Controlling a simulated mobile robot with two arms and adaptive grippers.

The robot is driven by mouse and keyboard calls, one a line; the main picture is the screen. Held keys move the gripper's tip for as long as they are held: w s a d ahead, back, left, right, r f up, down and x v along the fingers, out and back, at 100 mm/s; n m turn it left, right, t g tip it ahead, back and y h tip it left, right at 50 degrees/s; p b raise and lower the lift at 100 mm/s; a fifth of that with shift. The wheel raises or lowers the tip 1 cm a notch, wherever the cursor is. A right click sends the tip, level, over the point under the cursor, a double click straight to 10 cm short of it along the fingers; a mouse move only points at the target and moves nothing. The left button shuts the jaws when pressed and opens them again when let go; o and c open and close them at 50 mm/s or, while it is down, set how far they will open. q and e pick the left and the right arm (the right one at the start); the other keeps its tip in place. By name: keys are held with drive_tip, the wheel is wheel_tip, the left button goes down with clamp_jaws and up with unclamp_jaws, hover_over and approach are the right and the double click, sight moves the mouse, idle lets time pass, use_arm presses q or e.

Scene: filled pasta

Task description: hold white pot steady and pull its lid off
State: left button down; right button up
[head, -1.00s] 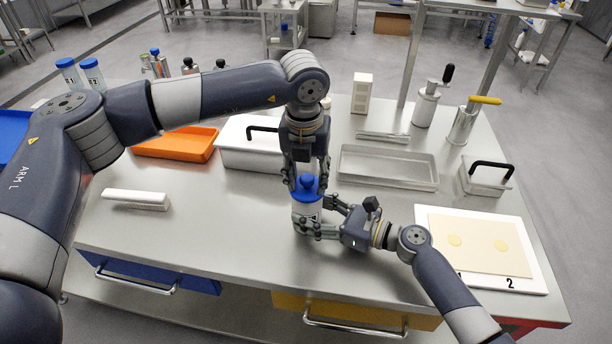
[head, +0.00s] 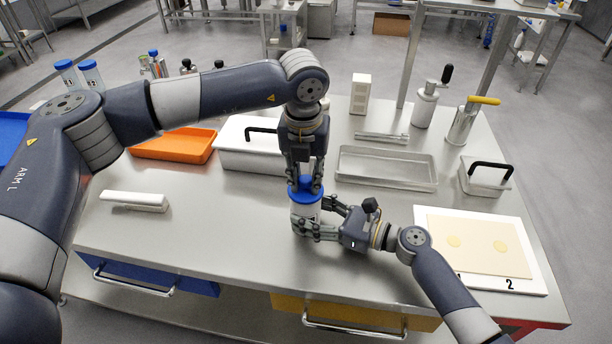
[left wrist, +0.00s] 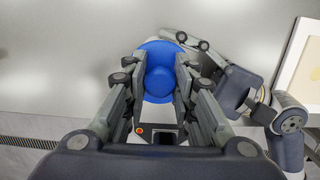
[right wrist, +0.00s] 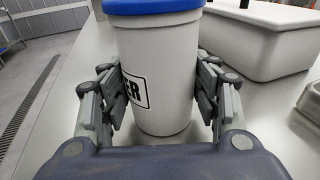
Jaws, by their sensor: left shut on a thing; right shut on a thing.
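The white pot (head: 304,212) stands upright on the steel table, with its blue lid (head: 303,187) on top. In the right wrist view the pot (right wrist: 165,75) carries a partly hidden label ending in "ER", and the lid (right wrist: 150,6) sits on its rim. My right gripper (head: 318,219) is shut on the pot's body from the right. My left gripper (head: 304,183) comes down from above and is shut on the lid; in the left wrist view its fingers flank the lid (left wrist: 158,72). The lid's knob is largely hidden between the fingers in the head view.
Behind are an orange tray (head: 176,145), a white lidded box (head: 240,157) and a steel tray (head: 386,168).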

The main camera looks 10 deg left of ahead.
sight(306, 176)
use_arm(q)
drive_tip(key=shift+s+f, duration=0.2)
drive_tip(key=shift+f, duration=0.05)
use_arm(e)
drive_tip(key=shift+s+a, duration=0.2)
use_arm(q)
drive_tip(key=shift+d+r, duration=0.1)
drive_tip(key=shift+r, duration=0.05)
drive_tip(key=shift+w+r, duration=0.1)
drive_tip(key=shift+r, duration=0.4)
use_arm(e)
drive_tip(key=shift+w, duration=0.2)
use_arm(q)
drive_tip(key=shift+a+r, duration=0.2)
drive_tip(key=shift+r, duration=2.15)
use_arm(e)
drive_tip(key=shift+d+f, duration=0.2)
drive_tip(key=o, duration=1.1)
drive_tip(key=shift+c, duration=0.2)
use_arm(q)
drive_tip(key=shift+w, duration=0.1)
use_arm(e)
drive_tip(key=shift+w, duration=0.1)
drive_tip(key=shift+r, duration=0.1)
drive_tip(key=v, duration=1.2)
